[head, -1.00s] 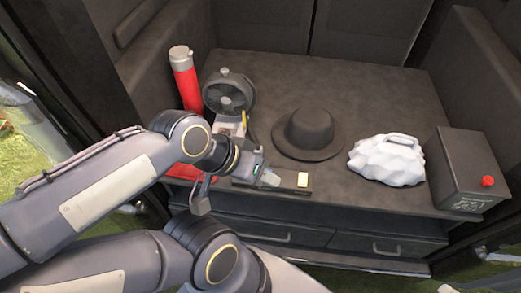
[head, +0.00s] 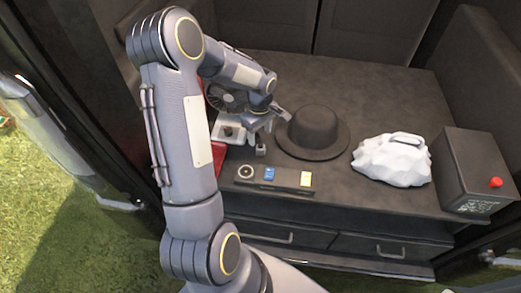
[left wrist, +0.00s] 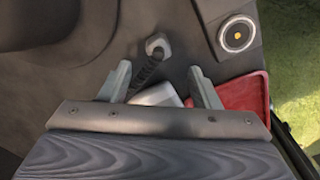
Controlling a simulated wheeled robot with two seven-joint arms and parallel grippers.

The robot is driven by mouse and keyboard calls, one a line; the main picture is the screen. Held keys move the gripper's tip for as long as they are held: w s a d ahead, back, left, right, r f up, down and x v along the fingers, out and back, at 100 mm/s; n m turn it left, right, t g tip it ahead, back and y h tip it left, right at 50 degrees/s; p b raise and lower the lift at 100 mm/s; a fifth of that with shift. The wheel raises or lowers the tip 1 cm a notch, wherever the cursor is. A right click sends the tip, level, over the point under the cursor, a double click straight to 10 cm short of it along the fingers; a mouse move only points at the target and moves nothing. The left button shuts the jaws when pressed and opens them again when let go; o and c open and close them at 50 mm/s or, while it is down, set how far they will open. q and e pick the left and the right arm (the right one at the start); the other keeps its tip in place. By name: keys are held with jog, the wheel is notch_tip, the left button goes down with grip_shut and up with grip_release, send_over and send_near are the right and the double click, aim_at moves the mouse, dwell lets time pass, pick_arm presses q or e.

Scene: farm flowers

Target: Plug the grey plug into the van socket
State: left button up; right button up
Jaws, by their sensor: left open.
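A small grey plug (head: 261,150) lies on the van shelf (head: 385,95), between the hat and the socket panel (head: 275,180). In the left wrist view the plug (left wrist: 158,45) shows a black coiled cable running back between my fingers. The panel has a round socket (head: 246,171) with a yellow centre, a blue part (head: 269,174) and a yellow part (head: 306,179). The round socket also shows in the left wrist view (left wrist: 238,35). My left gripper (head: 270,124) is open and empty, with the plug beyond its fingertips (left wrist: 160,68). My right gripper is out of view.
A dark hat (head: 312,128) stands just right of my left gripper. A white lumpy object (head: 392,160) and a dark box with a red knob (head: 472,170) are farther right. A fan (head: 222,98), a pale device (head: 228,131) and a red object (head: 217,160) are partly behind my arm.

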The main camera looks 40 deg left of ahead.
aim_at(260, 144)
pick_arm(q)
jog(key=shift+f, duration=0.15)
jog(key=shift+f, duration=1.25)
jog(key=shift+f, duration=0.1)
notch_tip(260, 144, down, 5)
jog(key=shift+w+f+p, duration=0.1)
jog(key=shift+w+p, duration=0.05)
jog(key=shift+p, duration=0.3)
jog(key=c, duration=1)
jog(key=shift+r, duration=0.2)
